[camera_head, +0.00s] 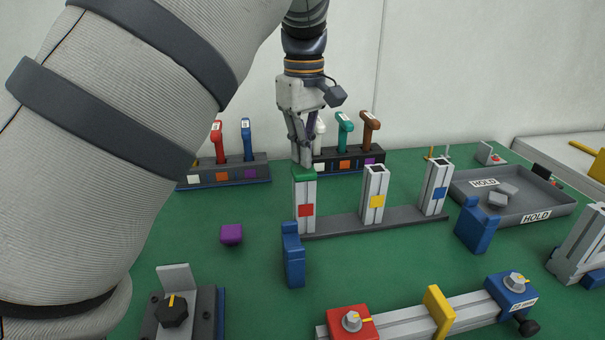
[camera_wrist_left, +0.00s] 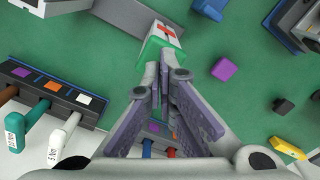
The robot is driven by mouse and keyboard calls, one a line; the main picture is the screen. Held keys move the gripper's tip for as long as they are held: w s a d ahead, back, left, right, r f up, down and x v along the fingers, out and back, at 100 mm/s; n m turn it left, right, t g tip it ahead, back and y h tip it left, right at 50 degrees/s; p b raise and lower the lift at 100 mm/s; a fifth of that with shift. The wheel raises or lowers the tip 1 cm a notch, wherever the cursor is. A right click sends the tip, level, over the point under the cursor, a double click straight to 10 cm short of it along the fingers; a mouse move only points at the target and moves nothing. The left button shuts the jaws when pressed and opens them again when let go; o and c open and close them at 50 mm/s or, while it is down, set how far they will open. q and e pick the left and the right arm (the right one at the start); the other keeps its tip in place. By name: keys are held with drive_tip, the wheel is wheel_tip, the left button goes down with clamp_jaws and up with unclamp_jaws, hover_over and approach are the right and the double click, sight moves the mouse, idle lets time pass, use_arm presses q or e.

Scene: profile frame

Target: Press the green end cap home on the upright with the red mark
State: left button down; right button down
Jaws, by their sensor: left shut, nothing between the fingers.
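The upright with the red mark (camera_head: 306,211) stands at the left end of a grey base rail (camera_head: 340,227). The green end cap (camera_head: 304,174) sits on its top. I cannot tell whether a gap is left under the cap. My left gripper (camera_head: 303,162) points down over the cap, shut and empty, its fingertips at or just above the cap's top; contact is unclear. In the left wrist view the shut fingertips (camera_wrist_left: 165,66) lie against the near edge of the green cap (camera_wrist_left: 158,50), with the red mark (camera_wrist_left: 166,32) beyond. My right gripper is not seen.
Uprights with a yellow mark (camera_head: 374,195) and a blue mark (camera_head: 435,188) share the rail, both open-topped. Tool racks (camera_head: 222,173) stand behind. A purple block (camera_head: 232,234) and a blue block (camera_head: 293,258) are nearby. A grey HOLD tray (camera_head: 530,207) is at right.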

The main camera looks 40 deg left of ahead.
sight(303, 169)
use_arm(q)
drive_tip(key=shift+s+f, duration=0.1)
drive_tip(key=shift+f, duration=0.85)
idle(0.4)
drive_tip(key=shift+r, duration=3.6)
